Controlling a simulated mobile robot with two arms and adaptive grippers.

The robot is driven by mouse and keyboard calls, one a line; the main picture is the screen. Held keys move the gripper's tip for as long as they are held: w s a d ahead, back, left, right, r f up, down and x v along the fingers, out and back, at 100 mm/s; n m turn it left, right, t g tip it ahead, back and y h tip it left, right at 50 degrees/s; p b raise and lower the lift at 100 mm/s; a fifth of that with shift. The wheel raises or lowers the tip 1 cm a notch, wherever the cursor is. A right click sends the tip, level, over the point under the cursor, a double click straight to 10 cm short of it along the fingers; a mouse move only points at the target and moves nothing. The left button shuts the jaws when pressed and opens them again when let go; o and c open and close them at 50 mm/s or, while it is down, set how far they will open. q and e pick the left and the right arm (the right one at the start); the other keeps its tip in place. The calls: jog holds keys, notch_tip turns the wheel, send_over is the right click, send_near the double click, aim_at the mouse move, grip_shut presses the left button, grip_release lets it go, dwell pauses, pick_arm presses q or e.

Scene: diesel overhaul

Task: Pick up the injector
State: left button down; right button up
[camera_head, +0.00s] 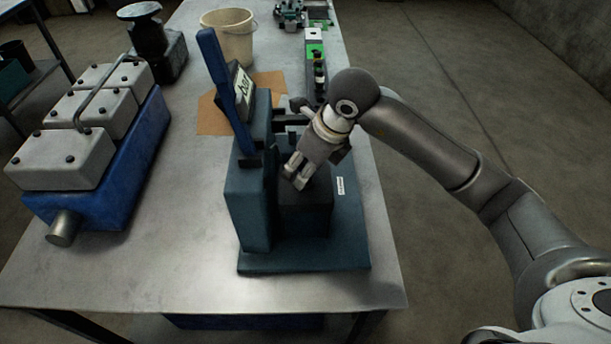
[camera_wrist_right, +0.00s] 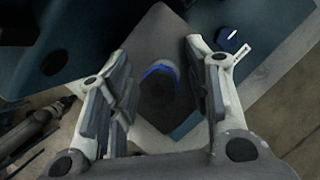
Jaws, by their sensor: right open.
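A dark round part with a blue ring (camera_wrist_right: 160,88) shows between my right fingers in the wrist view, on or in a dark block (camera_wrist_right: 155,35). I cannot tell for sure whether it is the injector. My right gripper (camera_head: 296,181) points down over the dark block (camera_head: 305,210) of a teal test stand (camera_head: 248,210). Its fingers (camera_wrist_right: 157,52) are apart, on either side of the round part, with no visible contact. In the head view the gripper hides the round part. My left gripper is out of view.
The stand has a tall blue lever (camera_head: 218,80) and a gauge marked "bar" (camera_head: 243,86). A blue engine part with grey covers (camera_head: 120,165) lies left. The front left of the table (camera_head: 170,250) is clear.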

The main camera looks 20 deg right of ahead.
grip_shut()
dwell(0.3)
jog(key=shift+r, duration=0.1)
jog(key=shift+w+r, duration=0.1)
jog(key=shift+r, duration=0.4)
notch_tip(320, 180, up, 17)
jog(key=b, duration=0.4)
jog(key=shift+f, duration=0.1)
